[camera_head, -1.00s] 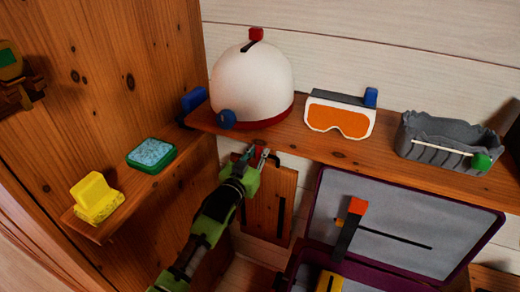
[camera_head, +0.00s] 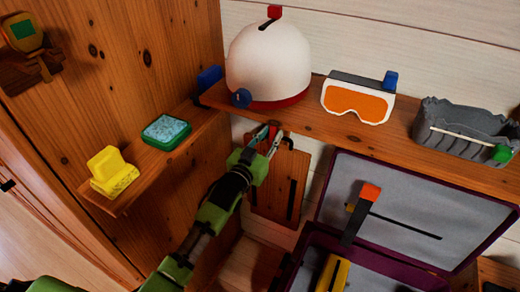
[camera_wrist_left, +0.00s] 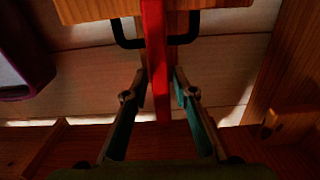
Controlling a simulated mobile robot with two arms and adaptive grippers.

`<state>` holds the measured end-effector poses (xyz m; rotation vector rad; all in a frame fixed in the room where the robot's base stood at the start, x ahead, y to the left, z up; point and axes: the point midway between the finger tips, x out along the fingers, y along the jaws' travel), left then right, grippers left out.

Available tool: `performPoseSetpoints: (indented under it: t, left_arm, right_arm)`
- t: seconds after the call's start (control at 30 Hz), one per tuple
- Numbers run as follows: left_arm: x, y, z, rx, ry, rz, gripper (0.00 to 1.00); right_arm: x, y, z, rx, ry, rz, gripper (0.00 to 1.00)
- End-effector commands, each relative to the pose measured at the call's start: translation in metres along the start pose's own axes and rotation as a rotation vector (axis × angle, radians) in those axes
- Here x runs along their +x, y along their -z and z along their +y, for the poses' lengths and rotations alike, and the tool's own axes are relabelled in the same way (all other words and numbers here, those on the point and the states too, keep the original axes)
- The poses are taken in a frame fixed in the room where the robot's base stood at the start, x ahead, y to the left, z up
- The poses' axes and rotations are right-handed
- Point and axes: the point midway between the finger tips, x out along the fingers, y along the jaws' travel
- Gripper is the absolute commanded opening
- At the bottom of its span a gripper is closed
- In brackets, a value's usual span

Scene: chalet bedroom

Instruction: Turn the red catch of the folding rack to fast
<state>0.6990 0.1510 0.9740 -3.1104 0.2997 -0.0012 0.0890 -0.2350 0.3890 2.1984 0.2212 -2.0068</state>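The folding rack (camera_head: 279,188) shows as an upright wooden panel with a dark slot, against the wall under the shelf. Its red catch (camera_wrist_left: 156,60) is a long red bar in the left wrist view, hanging down past a black bracket (camera_wrist_left: 125,40). My left gripper (camera_wrist_left: 160,85) has its fingers spread, one on each side of the bar. There is a narrow gap on the right; contact on the left cannot be told. In the head view the left gripper (camera_head: 269,142) is at the panel's top, partly hiding the catch. My right gripper is not in view.
The shelf (camera_head: 315,120) just above holds a white helmet (camera_head: 268,60), goggles (camera_head: 357,102) and a grey basket (camera_head: 465,130). An open purple case (camera_head: 345,160) stands close on the right.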

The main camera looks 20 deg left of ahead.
Motion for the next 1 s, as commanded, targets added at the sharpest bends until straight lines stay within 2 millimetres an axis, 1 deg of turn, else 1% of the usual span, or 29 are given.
performPoseSetpoints:
  t: [0.03, 0.2, 0.3, 0.43, 0.5, 0.63, 1.0]
  left_arm:
    - [-0.011, -0.002, 0.0, 0.0, 0.0, -0.002, 0.25]
    - [-0.046, -0.002, 0.0, 0.001, -0.001, -0.003, 0.25]
    - [-0.064, -0.001, 0.0, 0.001, 0.0, -0.002, 0.25]
    - [-0.081, -0.001, 0.0, 0.001, 0.0, -0.002, 0.25]
    - [-0.087, -0.001, 0.0, 0.002, 0.0, -0.002, 0.25]
    - [-0.092, 0.0, 0.0, 0.003, 0.0, 0.0, 0.25]
    - [-0.092, 0.0, 0.0, 0.002, 0.0, 0.0, 0.25]
  right_arm:
    - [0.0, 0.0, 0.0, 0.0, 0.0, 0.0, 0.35]
    - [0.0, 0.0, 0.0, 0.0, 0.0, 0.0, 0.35]
    - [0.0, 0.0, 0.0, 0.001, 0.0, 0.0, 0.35]
    - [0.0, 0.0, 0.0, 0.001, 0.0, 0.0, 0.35]
    - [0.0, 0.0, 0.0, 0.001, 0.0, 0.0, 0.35]
    - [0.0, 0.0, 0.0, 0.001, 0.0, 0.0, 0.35]
    - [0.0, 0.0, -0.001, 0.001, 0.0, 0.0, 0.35]
